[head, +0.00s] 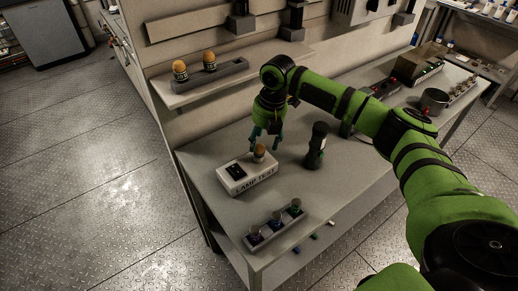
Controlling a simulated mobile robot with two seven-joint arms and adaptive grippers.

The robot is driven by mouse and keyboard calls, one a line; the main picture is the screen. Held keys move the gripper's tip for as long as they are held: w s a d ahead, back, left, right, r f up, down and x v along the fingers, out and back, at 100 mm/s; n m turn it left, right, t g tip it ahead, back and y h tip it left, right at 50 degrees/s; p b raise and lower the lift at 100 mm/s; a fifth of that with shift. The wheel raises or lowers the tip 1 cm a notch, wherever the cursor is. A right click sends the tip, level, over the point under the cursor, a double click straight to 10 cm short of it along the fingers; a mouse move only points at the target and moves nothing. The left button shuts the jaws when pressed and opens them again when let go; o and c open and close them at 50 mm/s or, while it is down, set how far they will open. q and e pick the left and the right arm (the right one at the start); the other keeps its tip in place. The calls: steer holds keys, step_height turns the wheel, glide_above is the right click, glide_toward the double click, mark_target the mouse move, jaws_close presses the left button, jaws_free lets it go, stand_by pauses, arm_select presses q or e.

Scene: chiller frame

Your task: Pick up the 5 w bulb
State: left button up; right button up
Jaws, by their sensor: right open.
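An amber-topped bulb (259,151) stands upright on the white box marked LAMP TEST (238,187). Two similar amber bulbs, the left one (180,71) and the right one (210,60), stand in a grey holder on the wall shelf. No wattage marking is readable on any of them, so I cannot tell which is 5 W. My right gripper (265,142) points down just above the lamp test box, its fingers open near the bulb there. Whether a finger touches that bulb is unclear. My left gripper is not in view.
A dark upright cylinder (317,146) stands right of the box, close to my right gripper. A grey rack (274,228) with several coloured pieces sits at the bench's front. The shelf (181,95) overhangs the bench's back left. Bare bench (345,185) lies right of the cylinder.

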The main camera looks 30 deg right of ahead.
mark_target(261, 145)
steer(key=f, duration=0.1)
steer(key=f+p, duration=0.1)
steer(key=f, duration=0.1)
steer(key=shift+w+a+f, duration=0.15)
steer(key=shift+a+f, duration=0.15)
steer(key=shift+f, duration=0.3)
steer(key=c, duration=1)
steer(key=shift+c, duration=0.8)
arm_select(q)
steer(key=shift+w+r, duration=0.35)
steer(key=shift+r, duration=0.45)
arm_select(e)
steer(key=shift+w, duration=0.1)
